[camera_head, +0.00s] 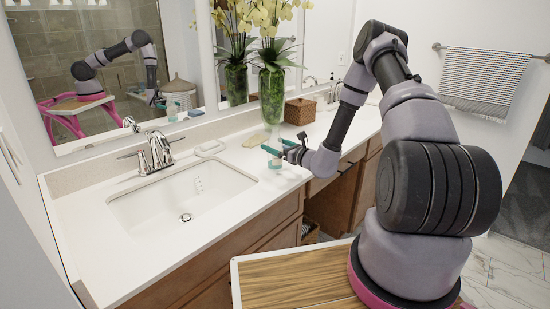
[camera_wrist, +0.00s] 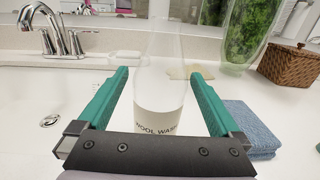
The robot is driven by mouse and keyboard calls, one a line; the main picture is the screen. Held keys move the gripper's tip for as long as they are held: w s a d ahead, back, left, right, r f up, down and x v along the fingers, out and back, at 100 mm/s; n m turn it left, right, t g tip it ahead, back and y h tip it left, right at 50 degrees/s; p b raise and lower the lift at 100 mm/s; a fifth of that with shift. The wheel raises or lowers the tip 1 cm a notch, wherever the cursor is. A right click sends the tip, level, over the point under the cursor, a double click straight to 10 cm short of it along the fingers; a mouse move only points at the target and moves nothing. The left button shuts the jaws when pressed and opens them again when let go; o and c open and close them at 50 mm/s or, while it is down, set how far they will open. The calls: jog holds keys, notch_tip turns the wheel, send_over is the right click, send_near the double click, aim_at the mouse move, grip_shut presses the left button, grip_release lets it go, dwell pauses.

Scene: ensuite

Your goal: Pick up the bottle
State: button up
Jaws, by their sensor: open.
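A clear bottle (camera_wrist: 160,90) with a pale label reading "WOOL WASH" stands upright on the white counter. In the wrist view it sits between the two green fingers of my gripper (camera_wrist: 160,78), with a gap on each side. My gripper is open and its fingers reach along both sides of the bottle. In the head view my gripper (camera_head: 279,146) is low over the counter, right of the sink, and the bottle (camera_head: 273,163) is small and partly hidden by the fingers.
A folded blue cloth (camera_wrist: 250,125) lies just right of the gripper. A tall glass vase (camera_head: 271,97) with yellow flowers and a wicker basket (camera_head: 299,111) stand behind. The sink (camera_head: 182,195) and its faucet (camera_head: 160,150) are to the left. A soap dish (camera_head: 210,148) lies near the mirror.

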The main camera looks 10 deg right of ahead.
jog(key=shift+w+a, duration=0.1)
jog(key=shift+w, duration=0.05)
grip_shut()
dwell(0.4)
